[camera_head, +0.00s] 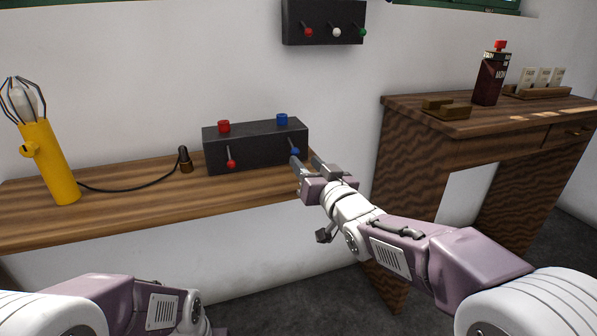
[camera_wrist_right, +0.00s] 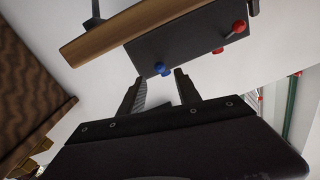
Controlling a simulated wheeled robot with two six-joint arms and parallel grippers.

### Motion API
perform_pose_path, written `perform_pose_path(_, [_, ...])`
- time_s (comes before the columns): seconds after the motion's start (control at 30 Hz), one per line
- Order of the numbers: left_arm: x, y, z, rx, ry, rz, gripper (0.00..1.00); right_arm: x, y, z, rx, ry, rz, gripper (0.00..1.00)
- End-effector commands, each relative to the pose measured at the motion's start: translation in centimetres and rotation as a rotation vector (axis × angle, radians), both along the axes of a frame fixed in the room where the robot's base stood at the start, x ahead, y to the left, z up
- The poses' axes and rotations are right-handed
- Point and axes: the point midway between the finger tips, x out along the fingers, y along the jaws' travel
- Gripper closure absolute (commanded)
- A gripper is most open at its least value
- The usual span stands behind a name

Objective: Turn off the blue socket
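The black box (camera_head: 255,150) sits at the right end of the wooden shelf. On its top are a red socket (camera_head: 223,127) and a blue socket (camera_head: 282,120). On its front are a red-knobbed lever (camera_head: 231,163) and a blue-knobbed lever (camera_head: 295,152), both hanging downward. My right gripper (camera_head: 307,166) is open, its fingertips close to the blue lever. In the right wrist view a blue part (camera_wrist_right: 162,69) shows just beyond the gap between the open fingers (camera_wrist_right: 159,88); contact cannot be told. My left arm shows at the bottom left; its gripper is out of view.
A yellow lamp (camera_head: 48,165) with a cable to a dark plug (camera_head: 184,160) stands left on the shelf (camera_head: 120,205). A second lever box (camera_head: 323,22) hangs on the wall. A wooden desk (camera_head: 480,125) at right holds a dark red bottle-like object (camera_head: 491,78).

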Motion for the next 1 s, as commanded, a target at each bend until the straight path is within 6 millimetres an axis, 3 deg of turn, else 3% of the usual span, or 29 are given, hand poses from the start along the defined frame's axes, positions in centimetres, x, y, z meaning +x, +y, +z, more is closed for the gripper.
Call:
perform_pose_path(0.17, [0.0, 0.0, 0.0, 0.0, -0.001, 0.0, 0.64, 0.7, 0.3, 0.1, 0.0, 0.001, 0.0, 0.6])
perform_pose_path(0.4, [0.0, 0.0, -1.4, 0.0, -0.001, 0.0, 0.64, 5.2, 2.0, -0.1, 0.0, 0.001, 0.0, 0.6])
perform_pose_path(0.6, [0.0, 0.0, -1.8, 0.0, -0.001, 0.0, 0.64, 7.8, 3.0, 0.1, 0.001, 0.001, -0.001, 0.6])
perform_pose_path(0.97, [0.0, 0.0, -1.8, 0.0, -0.001, 0.0, 0.64, 8.5, 3.2, 0.2, 0.0, 0.001, -0.001, 0.6])
perform_pose_path(1.0, [0.0, 0.0, -1.8, 0.0, -0.001, 0.0, 0.64, 8.5, 3.2, 0.2, -0.001, 0.002, -0.001, 0.71])
